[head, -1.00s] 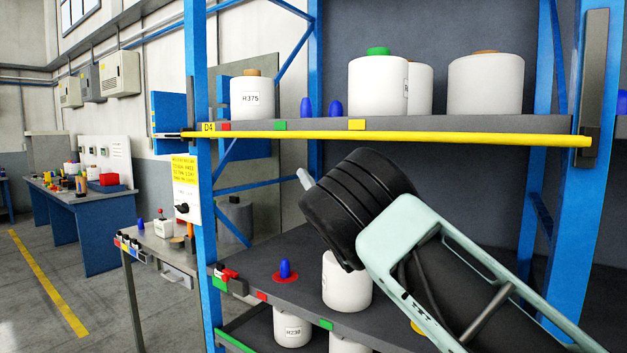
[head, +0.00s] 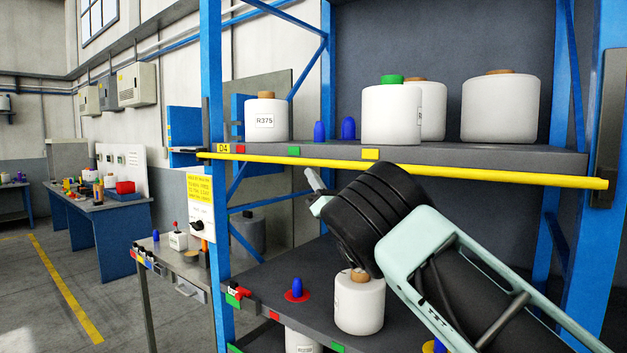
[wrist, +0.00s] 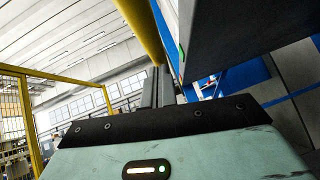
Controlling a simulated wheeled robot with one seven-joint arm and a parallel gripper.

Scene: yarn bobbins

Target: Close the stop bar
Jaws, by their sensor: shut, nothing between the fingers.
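The stop bar is a long yellow bar (head: 480,174) across the front of the upper shelf, just below the shelf's front edge. It runs from the blue left post to a dark bracket on the right post. My gripper (head: 313,180) is shut and empty, just below the bar left of its middle; the black wrist behind it hides part of its fingers. In the wrist view the fingers (wrist: 158,88) point up close to the yellow bar (wrist: 146,28). I cannot tell whether they touch it.
White bobbins (head: 391,113) and two blue cones stand on the upper shelf (head: 540,157). A bobbin (head: 359,305) and a blue cone on a red disc (head: 297,289) are on the lower shelf, below my wrist.

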